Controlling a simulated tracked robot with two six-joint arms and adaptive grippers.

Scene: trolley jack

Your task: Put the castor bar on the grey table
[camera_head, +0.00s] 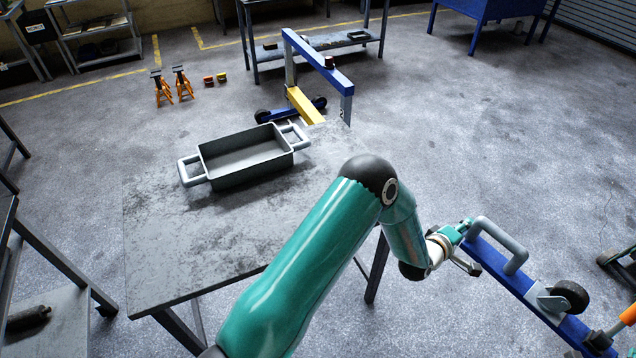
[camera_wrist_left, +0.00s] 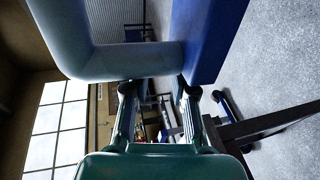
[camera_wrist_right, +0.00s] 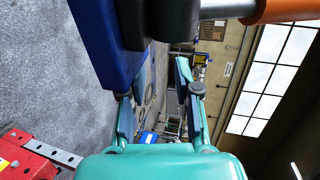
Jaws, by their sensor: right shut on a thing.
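The castor bar (camera_head: 528,285) is a blue beam with a grey loop handle (camera_head: 505,240) and a black castor wheel (camera_head: 570,296). It is off to the right of the grey table (camera_head: 160,250). In the right wrist view my right gripper (camera_wrist_right: 155,88) is shut on the castor bar (camera_wrist_right: 105,45); the exact contact is partly hidden.
A dark grey tray (camera_head: 245,158) with two handles sits at the far side of the table; the near top is bare. A blue frame (camera_head: 318,62) stands behind the table. Orange jack stands (camera_head: 172,86) are farther off. An orange grip (camera_head: 628,314) shows at the right edge.

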